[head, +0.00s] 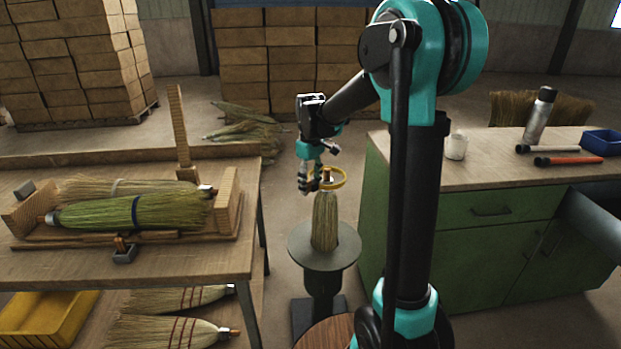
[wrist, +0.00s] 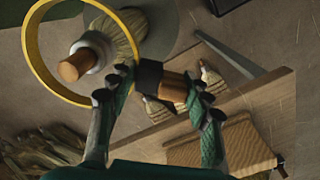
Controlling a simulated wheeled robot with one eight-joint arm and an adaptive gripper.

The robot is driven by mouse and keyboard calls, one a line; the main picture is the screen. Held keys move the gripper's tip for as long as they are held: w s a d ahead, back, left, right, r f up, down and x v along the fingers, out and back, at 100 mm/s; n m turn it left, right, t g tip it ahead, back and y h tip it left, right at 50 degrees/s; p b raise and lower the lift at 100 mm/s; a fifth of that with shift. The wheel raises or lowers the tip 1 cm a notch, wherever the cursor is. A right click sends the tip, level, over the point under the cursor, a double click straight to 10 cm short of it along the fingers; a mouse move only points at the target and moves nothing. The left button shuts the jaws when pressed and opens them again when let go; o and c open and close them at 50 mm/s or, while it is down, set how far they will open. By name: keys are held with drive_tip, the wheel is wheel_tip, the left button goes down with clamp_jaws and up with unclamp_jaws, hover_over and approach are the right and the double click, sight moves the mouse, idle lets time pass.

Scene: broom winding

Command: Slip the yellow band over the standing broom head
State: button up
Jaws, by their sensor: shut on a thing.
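The yellow band (head: 344,179) is a stiff ring, held roughly level at the top of the standing broom head (head: 325,222). The broom head stands upright, bristles down, on a round grey stand (head: 299,243). Its copper-coloured tip shows inside the ring in the head view and in the wrist view (wrist: 75,67). I cannot tell exactly how far the ring (wrist: 33,52) is below the tip. My gripper (head: 309,184) is left of the broom top, shut on the band's black and copper-coloured grip (wrist: 172,85). The fingers partly hide that grip.
A wooden bench (head: 130,265) at left holds brooms in a cradle (head: 231,200); more brooms lie below. A green cabinet (head: 470,235) at right carries a bottle (head: 540,115), a white jar (head: 456,147) and tools. Bristle bundles (head: 240,128) lie behind. Floor shows between bench and stand.

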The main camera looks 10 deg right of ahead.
drive_tip(key=shift+f, duration=14.25)
drive_tip(key=o, duration=1.3)
drive_tip(key=shift+c, duration=0.2)
drive_tip(key=shift+r, duration=0.1)
wheel_tip(320, 180, up, 12)
drive_tip(key=s+d+r+m+t, duration=0.1)
drive_tip(key=s+d+r+m, duration=0.1)
drive_tip(key=s, duration=0.6)
drive_tip(key=s+d+r+m+t, duration=0.1)
drive_tip(key=s+d+m, duration=0.3)
drive_tip(key=s, duration=0.4)
drive_tip(key=s+d+r+m+t, duration=0.2)
drive_tip(key=s+d+r+m, duration=0.1)
drive_tip(key=s, duration=0.5)
drive_tip(key=shift+d+r, duration=0.35)
drive_tip(key=shift+d, duration=0.35)
